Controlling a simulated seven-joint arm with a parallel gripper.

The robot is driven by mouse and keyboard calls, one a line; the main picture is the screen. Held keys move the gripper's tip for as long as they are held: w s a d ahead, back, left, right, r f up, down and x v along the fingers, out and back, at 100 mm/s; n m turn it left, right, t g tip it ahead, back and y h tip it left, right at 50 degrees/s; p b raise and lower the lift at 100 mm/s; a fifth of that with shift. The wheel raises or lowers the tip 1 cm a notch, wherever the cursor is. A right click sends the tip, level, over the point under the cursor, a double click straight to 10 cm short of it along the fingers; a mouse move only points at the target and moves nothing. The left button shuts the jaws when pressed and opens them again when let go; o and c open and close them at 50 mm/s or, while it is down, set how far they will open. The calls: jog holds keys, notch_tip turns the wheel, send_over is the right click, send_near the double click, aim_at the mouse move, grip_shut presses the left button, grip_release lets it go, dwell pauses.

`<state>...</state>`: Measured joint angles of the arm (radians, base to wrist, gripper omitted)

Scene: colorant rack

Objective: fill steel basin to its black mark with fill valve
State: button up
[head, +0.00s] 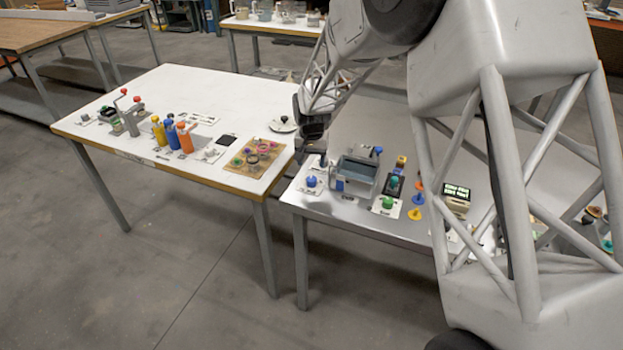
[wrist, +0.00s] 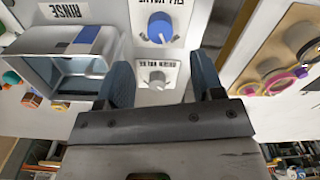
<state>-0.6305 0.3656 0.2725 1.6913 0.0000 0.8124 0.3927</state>
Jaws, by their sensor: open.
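The steel basin (head: 338,184) stands on the grey table in the head view. It is at the left in the wrist view (wrist: 108,52), beside an upside-down RINSE label. I cannot make out its black mark or a water level. The fill valve's blue knob (wrist: 161,28) sits on a white plate at the top of the wrist view, and left of the basin in the head view (head: 311,181). My gripper (wrist: 162,78) is open and empty. Its fingers appear either side of the grey drain valve knob (wrist: 157,81), below the blue knob in the wrist view; I cannot tell their height.
Right of the basin in the head view stand a green knob (head: 388,202), several coloured pegs and a small display (head: 456,192). A wooden rack with coloured rings (head: 254,158) and several bottles (head: 170,132) are on the white table at left.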

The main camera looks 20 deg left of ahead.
aim_at(312, 179)
jog(key=shift+f, duration=0.2)
jog(key=shift+f, duration=3.75)
jog(key=shift+c, duration=0.2)
jog(key=c, duration=0.9)
jog(key=shift+r+n, duration=0.1)
jog(key=shift+n, duration=2)
